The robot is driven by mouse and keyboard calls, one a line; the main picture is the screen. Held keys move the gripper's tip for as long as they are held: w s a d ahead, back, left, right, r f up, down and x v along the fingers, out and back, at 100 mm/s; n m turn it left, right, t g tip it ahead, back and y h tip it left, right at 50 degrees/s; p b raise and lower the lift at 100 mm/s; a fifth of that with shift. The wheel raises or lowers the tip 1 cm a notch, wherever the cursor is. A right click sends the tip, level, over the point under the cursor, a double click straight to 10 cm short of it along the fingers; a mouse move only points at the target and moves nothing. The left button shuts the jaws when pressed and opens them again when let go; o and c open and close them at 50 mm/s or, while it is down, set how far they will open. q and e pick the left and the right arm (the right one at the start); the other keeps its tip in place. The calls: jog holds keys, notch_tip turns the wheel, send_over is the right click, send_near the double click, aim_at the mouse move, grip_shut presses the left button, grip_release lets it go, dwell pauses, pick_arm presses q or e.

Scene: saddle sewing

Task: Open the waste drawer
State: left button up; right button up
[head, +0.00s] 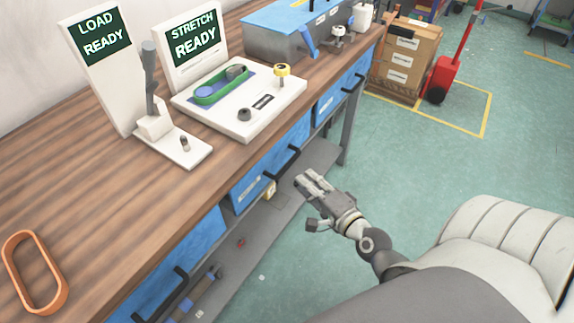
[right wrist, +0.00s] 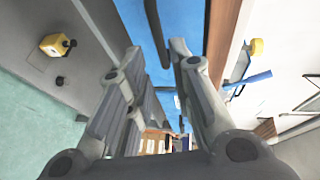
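Blue drawers with black bar handles are set along the front of the wooden workbench: a near one (head: 190,250), a middle one (head: 251,187) and a far one (head: 325,108). All look closed, and their labels are too small to read, so I cannot tell which is the waste drawer. My right gripper (head: 309,178) is open and empty, just in front of the middle drawer's handle (head: 281,162). In the right wrist view its fingers (right wrist: 155,50) stand apart, with a black handle (right wrist: 154,25) beyond the gap. My left gripper is out of view.
On the bench (head: 70,180) stand a "LOAD READY" station (head: 98,50), a "STRETCH READY" station (head: 243,115), a grey box (head: 275,45) and an orange ring (head: 14,265). A grey lower shelf (head: 245,235) runs below the drawers. Stacked cartons (head: 405,55) stand beyond; green floor (head: 430,165) is clear.

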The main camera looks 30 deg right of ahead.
aim_at(289, 163)
jog(key=w, duration=0.3)
jog(key=w+f, duration=0.1)
jog(key=w, duration=0.2)
jog(key=w+f, duration=0.1)
jog(key=w, duration=0.2)
jog(key=shift+w+p, duration=0.3)
jog(key=shift+p, duration=0.05)
jog(key=shift+r, duration=0.1)
grip_shut()
